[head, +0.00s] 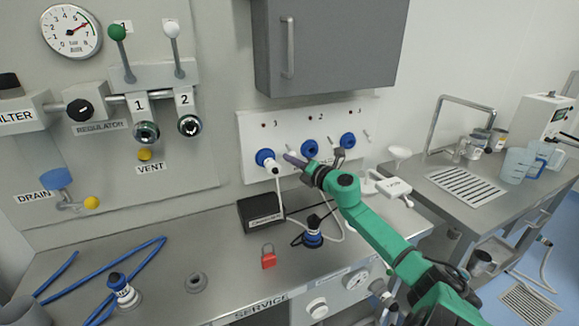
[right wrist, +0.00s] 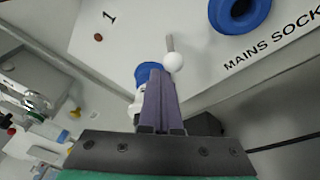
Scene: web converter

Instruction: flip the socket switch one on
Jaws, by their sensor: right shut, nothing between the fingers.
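The white socket panel (head: 250,135) on the wall carries three blue sockets. The leftmost socket (head: 265,158) has a white plug and cable in it. In the right wrist view the label 1 (right wrist: 109,17) and a small dark red lamp (right wrist: 98,37) show by a toggle switch (right wrist: 171,50) with a white ball tip. My right gripper (head: 290,158) is shut and empty, just right of the leftmost socket. In the right wrist view its fingertips (right wrist: 157,72) are close beside the white ball; I cannot tell whether they touch. My left gripper is out of view.
A grey cabinet (head: 330,45) hangs above the panel. On the bench below stand a black box (head: 260,212), a red padlock (head: 268,257) and a blue-and-black plug (head: 313,232). Blue hose lies at the left. A side table (head: 455,165) with beakers is at the right.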

